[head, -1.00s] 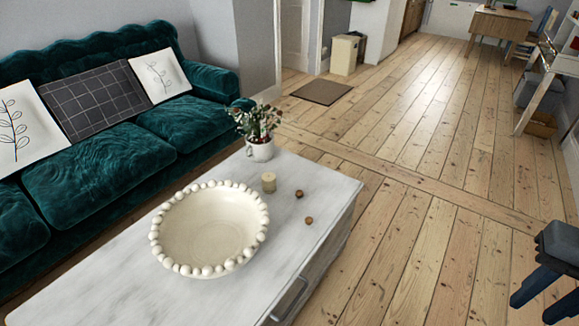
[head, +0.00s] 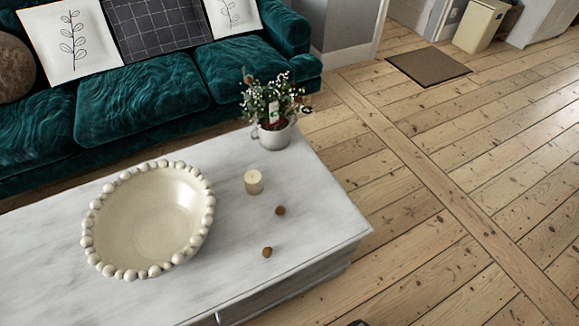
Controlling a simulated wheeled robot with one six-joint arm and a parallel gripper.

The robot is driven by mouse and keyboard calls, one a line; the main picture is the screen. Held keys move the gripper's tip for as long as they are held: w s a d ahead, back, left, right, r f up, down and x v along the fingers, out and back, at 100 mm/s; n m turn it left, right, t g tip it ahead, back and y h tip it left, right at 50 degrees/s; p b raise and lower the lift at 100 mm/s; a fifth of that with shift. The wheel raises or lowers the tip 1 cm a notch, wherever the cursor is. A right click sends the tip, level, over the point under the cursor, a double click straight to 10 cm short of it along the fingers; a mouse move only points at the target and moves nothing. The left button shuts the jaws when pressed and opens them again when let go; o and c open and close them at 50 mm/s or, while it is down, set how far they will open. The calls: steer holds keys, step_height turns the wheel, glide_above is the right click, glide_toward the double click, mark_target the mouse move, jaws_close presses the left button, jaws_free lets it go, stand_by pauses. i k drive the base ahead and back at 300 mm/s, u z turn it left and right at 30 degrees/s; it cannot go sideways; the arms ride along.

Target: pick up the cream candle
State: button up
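The cream candle (head: 253,182) is a short, pale cylinder standing upright on the white marble-topped table (head: 320,226). It stands to the right of a large cream bowl with a beaded rim (head: 209,216), apart from it. A potted plant (head: 274,137) stands just behind the candle, a little to the right. The candle is in plain view and nothing touches it. My gripper cannot be made out in the head view. Only a small dark sliver shows at the bottom edge, too little to identify.
Two small brown balls (head: 280,211) lie on the table in front of the candle. A green velvet sofa (head: 143,108) with cushions runs behind the table. Bare floorboards (head: 440,240) lie open to the right, with a brown mat (head: 430,66) farther back.

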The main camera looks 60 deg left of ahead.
mark_target(252, 179)
steer(key=i, duration=0.35)
steer(key=u, duration=2.95)
steer(key=i, duration=0.5)
